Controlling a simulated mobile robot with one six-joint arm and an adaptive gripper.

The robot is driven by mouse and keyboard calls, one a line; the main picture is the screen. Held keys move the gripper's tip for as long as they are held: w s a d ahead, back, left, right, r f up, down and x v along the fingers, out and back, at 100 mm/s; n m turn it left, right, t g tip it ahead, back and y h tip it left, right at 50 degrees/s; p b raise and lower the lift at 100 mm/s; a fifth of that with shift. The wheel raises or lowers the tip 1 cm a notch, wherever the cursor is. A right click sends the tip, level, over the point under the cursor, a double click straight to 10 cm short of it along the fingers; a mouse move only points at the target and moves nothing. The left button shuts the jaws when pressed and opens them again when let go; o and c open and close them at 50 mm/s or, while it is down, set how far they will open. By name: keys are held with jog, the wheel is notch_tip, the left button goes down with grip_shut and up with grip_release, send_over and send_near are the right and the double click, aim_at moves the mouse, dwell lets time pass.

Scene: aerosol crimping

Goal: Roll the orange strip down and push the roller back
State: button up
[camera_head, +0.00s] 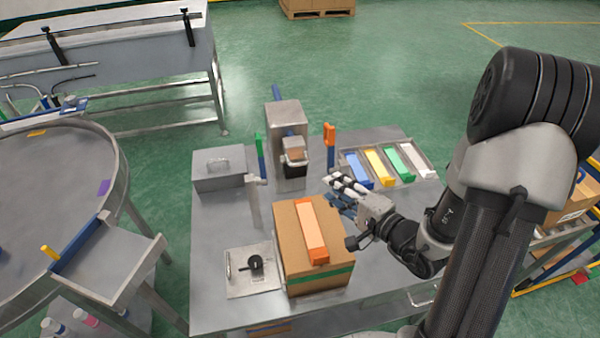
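A cardboard box (287,240) with a green band stands at the front middle of the grey table. A pale orange strip (311,225) lies lengthwise along its top. A darker orange piece (319,257) sits at the strip's near end; I cannot tell whether it is the roller. A small black round part (256,264) rests on a metal plate left of the box. My gripper (336,189) is beyond the box's right far corner, its fingers pointing left. It appears apart from the strip. Whether its fingers are open or shut is unclear.
A tray (409,161) with blue, yellow, green and white blocks lies at the back right. A metal press-like machine (287,120) stands at the back, with a grey metal box (219,170) to its left. A round metal table (127,190) is at far left.

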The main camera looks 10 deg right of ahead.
aim_at(300, 163)
jog(key=b+x, duration=0.4)
jog(key=x, duration=1.1)
jog(key=shift+w+a+r, duration=0.15)
jog(key=shift+a, duration=0.05)
jog(key=shift+c, duration=0.3)
grip_shut()
